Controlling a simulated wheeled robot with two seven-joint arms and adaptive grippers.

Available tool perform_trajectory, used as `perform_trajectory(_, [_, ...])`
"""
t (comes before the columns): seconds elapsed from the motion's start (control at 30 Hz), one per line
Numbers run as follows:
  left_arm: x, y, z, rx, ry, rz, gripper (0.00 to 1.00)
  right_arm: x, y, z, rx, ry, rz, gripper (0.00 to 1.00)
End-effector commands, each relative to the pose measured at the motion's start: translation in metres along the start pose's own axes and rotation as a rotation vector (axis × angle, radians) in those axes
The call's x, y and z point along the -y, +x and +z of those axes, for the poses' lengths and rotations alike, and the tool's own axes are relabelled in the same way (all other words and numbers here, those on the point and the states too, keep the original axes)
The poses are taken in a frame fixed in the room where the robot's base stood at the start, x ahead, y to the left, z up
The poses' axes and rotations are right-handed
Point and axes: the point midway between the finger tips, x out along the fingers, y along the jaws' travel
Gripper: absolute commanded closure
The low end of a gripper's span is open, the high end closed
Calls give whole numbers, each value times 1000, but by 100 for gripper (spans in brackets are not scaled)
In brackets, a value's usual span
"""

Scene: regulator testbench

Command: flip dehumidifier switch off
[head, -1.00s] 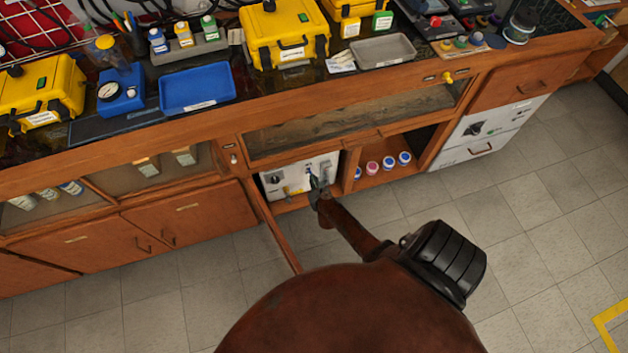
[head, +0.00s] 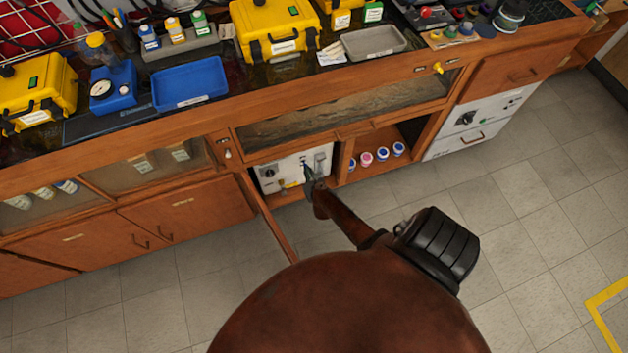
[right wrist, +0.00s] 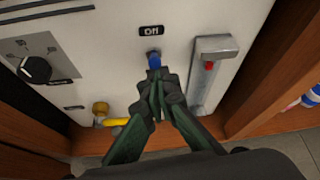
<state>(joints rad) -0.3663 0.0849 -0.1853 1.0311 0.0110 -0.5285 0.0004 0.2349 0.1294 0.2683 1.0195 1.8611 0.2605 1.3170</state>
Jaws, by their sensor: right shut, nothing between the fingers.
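A white panel (head: 292,171) stands in the open lower compartment of the wooden bench. In the right wrist view the white panel (right wrist: 115,75) carries a small blue-tipped switch (right wrist: 153,59) just below a black label reading "Off" (right wrist: 151,31). My right gripper (right wrist: 157,84) is shut and empty, its fingertips just below the blue switch and hiding its lower end. I cannot tell whether they touch it. In the head view my right gripper (head: 309,180) reaches the panel's right part. My left gripper is not in view.
On the panel are a black knob (right wrist: 34,69), a brass valve with a yellow handle (right wrist: 115,122) and a grey metal fitting with a red spot (right wrist: 213,65). An open door (head: 275,222) stands left of my arm. Jars (head: 367,159) sit in the compartment to the right.

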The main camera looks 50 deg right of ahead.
Motion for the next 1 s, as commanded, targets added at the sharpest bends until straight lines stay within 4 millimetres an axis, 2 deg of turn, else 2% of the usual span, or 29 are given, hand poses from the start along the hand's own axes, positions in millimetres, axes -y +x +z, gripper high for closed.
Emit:
perform_trajectory(0.1, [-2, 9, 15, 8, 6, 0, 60, 0, 0, 1, 1, 0, 0, 100])
perform_trajectory(0.8, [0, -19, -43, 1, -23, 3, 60, -11, 2, -37, 0, -7, 10, 100])
perform_trajectory(1.0, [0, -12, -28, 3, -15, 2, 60, -9, -8, -28, 3, -4, 9, 100])
